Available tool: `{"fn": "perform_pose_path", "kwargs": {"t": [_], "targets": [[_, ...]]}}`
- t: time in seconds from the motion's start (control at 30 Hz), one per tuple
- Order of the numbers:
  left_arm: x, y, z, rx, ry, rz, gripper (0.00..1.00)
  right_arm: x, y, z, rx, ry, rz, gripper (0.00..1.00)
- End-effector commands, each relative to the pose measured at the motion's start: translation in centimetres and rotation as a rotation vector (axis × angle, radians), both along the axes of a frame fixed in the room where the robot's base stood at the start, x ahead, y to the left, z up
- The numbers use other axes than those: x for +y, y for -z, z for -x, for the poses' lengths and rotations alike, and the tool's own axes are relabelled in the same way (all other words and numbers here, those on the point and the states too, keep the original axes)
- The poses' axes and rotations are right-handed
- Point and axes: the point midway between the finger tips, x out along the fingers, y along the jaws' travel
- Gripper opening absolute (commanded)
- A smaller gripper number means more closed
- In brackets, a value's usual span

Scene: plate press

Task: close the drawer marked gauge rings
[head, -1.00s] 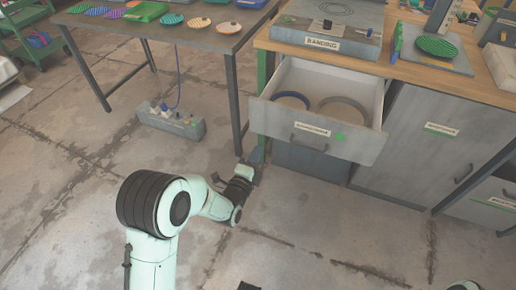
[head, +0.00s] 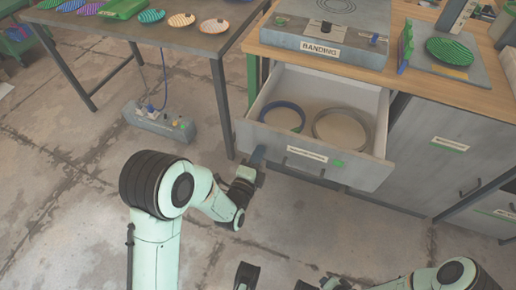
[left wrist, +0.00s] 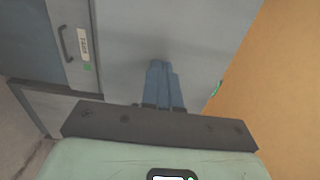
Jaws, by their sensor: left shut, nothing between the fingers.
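The drawer (head: 262,134) under the bench top stands pulled out. Its front has a dark handle and a white label with a green mark, too small to read. A blue-rimmed ring (head: 284,107) and a larger grey ring (head: 340,124) lie inside. My left gripper (head: 258,156) is shut and empty at the left end of the drawer front; whether it touches is unclear. In the left wrist view its blue fingers (left wrist: 163,85) lie together before a grey panel. Dark parts of what looks like my right gripper (head: 247,275) show at the bottom edge; its fingers are not clear.
A grey "BANDING" machine (head: 330,30) stands on the bench above the drawer. A grey cabinet front (head: 440,145) is to the right. A side table (head: 150,35) with coloured discs stands at the left, with a power strip (head: 160,122) on the floor. Open floor lies in front.

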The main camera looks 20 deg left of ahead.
Motion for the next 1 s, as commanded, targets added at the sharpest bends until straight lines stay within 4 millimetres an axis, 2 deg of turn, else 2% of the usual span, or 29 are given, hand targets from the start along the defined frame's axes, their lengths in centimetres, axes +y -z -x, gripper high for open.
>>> {"fn": "perform_pose_path", "kwargs": {"t": [0.47, 0.67, 0.87, 1.0], "targets": [[-0.2, 0.0, 0.4, -0.001, 0.0, 0.0, 0.0, 0.0, 0.0, 0.2, 0.005, 0.0, -0.001, 0.4], [-0.2, 0.0, -0.1, -0.001, 0.0, 0.0, 0.0, 0.0, 0.1, 0.1, 0.002, 0.001, 0.0, 0.4], [-0.2, 0.0, -2.7, -0.003, 0.0, -0.001, 0.0, -0.2, 0.5, 0.0, 0.003, 0.003, 0.002, 0.4], [-0.2, 0.1, -5.6, -0.004, 0.0, -0.001, 0.0, -0.2, 1.3, 0.8, 0.03, 0.004, 0.001, 0.4]]}}
